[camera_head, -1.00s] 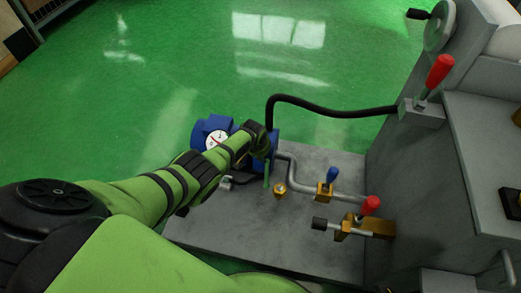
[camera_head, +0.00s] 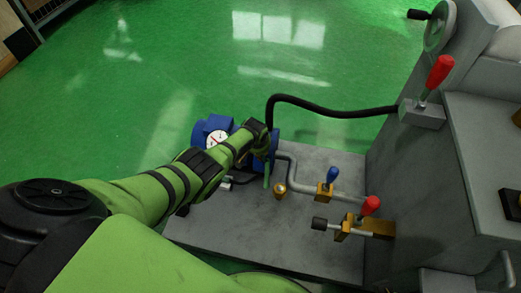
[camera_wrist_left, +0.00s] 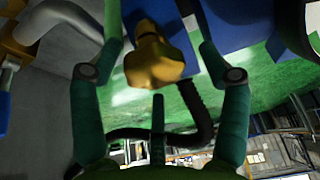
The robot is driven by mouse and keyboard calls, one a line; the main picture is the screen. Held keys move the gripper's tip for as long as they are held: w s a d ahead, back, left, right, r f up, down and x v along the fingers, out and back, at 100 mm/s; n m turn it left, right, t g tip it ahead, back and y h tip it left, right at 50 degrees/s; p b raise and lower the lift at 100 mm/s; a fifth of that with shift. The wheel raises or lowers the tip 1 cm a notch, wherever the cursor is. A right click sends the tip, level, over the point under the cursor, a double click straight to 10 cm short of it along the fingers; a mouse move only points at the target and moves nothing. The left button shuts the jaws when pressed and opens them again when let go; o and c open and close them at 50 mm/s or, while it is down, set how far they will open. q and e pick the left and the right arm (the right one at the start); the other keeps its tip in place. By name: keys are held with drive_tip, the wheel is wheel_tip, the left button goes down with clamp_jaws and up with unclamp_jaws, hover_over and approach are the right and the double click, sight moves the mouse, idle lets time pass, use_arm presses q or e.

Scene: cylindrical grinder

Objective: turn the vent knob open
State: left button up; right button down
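The left wrist view shows a yellow-brass knob (camera_wrist_left: 154,62) mounted against a blue body. My left gripper (camera_wrist_left: 160,44) has its two green fingers spread on either side of this knob. A gap shows on each side, so the fingers do not appear closed on it. In the head view my left arm reaches to the blue pump unit (camera_head: 217,124) with its white gauge. My left gripper (camera_head: 266,168) is mostly hidden there behind the wrist, and the knob cannot be made out. My right gripper is not in view.
A grey pipe (camera_head: 292,172) runs from the pump past a blue-handled valve (camera_head: 326,188) to a red-handled valve (camera_head: 366,207). A small brass fitting (camera_head: 280,191) stands nearby. A black hose (camera_head: 335,112) arches to the grey machine (camera_head: 415,170). Green floor beyond is clear.

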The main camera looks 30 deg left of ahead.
use_arm(q)
drive_tip(key=shift+s+d+f, duration=0.1)
drive_tip(key=shift+s, duration=0.05)
idle(0.3)
drive_tip(key=v, duration=1.2)
idle(0.6)
